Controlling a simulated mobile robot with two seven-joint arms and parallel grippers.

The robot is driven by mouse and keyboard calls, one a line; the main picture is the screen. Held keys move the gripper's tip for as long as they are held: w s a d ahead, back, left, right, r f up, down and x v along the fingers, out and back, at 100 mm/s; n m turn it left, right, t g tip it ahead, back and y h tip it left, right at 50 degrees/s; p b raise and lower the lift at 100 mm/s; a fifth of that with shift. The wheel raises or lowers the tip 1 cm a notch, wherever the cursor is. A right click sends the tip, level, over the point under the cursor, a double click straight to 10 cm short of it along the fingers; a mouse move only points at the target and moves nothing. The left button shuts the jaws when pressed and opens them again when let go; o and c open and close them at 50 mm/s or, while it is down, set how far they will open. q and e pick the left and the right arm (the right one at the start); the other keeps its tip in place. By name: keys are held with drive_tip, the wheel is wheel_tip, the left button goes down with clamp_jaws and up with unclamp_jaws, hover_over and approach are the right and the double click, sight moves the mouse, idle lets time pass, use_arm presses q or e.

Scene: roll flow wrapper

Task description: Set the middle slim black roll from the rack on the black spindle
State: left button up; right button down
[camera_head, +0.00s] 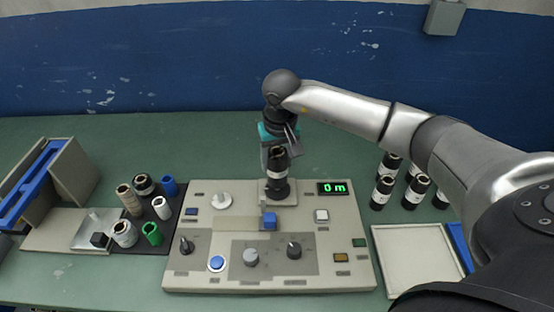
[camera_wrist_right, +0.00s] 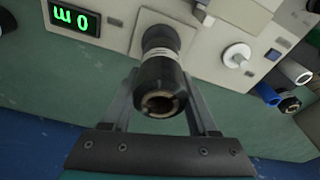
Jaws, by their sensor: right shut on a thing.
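My right gripper (camera_head: 279,152) is shut on a slim black roll (camera_head: 278,160) with a pale band and a brown core, above the back of the control panel. The roll stands upright over a dark round base (camera_head: 278,190), which seems to be the black spindle's foot. In the right wrist view the roll (camera_wrist_right: 160,88) lies between the two fingers (camera_wrist_right: 162,108), its open end toward the camera. The spindle's pin is hidden, so I cannot tell how far the roll is on it. My left gripper is not in view.
The beige panel (camera_head: 180,275) has knobs, buttons and a green display (camera_head: 333,188). Several black banded rolls (camera_head: 382,193) stand to its right, partly behind my arm. A white tray (camera_head: 385,262) is at front right. A dark mat (camera_head: 178,215) with assorted rolls is at left.

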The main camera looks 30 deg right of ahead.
drive_tip(key=shift+f, duration=0.15)
drive_tip(key=shift+f+b, duration=0.9)
drive_tip(key=shift+b, duration=0.1)
drive_tip(key=shift+f, duration=0.1)
idle(0.3)
drive_tip(key=shift+c, duration=0.2)
unclamp_jaws()
drive_tip(key=shift+o, duration=0.2)
idle(0.3)
drive_tip(key=shift+r+p, duration=2.5)
drive_tip(key=shift+r, duration=1.55)
